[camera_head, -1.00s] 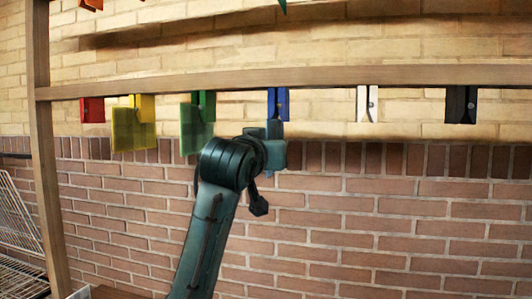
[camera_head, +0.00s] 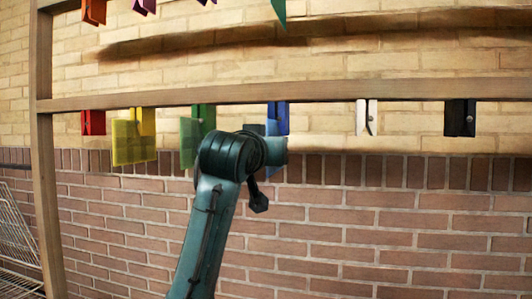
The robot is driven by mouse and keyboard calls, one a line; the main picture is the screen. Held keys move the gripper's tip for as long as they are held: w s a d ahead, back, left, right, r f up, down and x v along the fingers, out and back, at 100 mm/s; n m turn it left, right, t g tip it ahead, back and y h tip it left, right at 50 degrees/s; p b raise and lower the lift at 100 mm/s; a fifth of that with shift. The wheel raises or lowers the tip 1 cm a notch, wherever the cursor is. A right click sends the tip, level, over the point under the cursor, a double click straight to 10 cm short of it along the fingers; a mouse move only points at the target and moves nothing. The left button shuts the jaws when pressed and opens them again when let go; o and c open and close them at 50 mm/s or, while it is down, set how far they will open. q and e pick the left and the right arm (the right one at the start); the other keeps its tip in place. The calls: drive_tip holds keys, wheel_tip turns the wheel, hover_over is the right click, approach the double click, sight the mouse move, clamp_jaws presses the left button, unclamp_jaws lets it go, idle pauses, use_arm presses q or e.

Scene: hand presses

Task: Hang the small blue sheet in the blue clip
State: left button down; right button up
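The blue clip (camera_head: 283,117) hangs from the lower wooden rail, right of the green clip. My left arm rises from below, and its wrist is just under and in front of the blue clip. My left gripper (camera_head: 274,146) is mostly hidden by its own wrist, so its fingers cannot be made out. My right gripper is out of view.
A yellow sheet (camera_head: 128,146) hangs at the yellow clip (camera_head: 148,118), and a green sheet (camera_head: 188,148) at the green clip (camera_head: 205,112). Red (camera_head: 93,122), white (camera_head: 362,117) and black (camera_head: 460,118) clips hang empty from the rail (camera_head: 420,90). A wire rack stands at lower left.

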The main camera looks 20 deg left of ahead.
use_arm(q)
drive_tip(key=shift+r, duration=0.4)
drive_tip(key=c, duration=2.2)
unclamp_jaws()
drive_tip(key=c, duration=1.6)
unclamp_jaws()
drive_tip(key=shift+o, duration=0.3)
drive_tip(key=shift+o, duration=0.9)
drive_tip(key=shift+s, duration=0.1)
drive_tip(key=s+b, duration=0.1)
drive_tip(key=s, duration=0.5)
drive_tip(key=shift+s+b, duration=0.35)
drive_tip(key=shift+s, duration=0.05)
drive_tip(key=shift+r, duration=0.1)
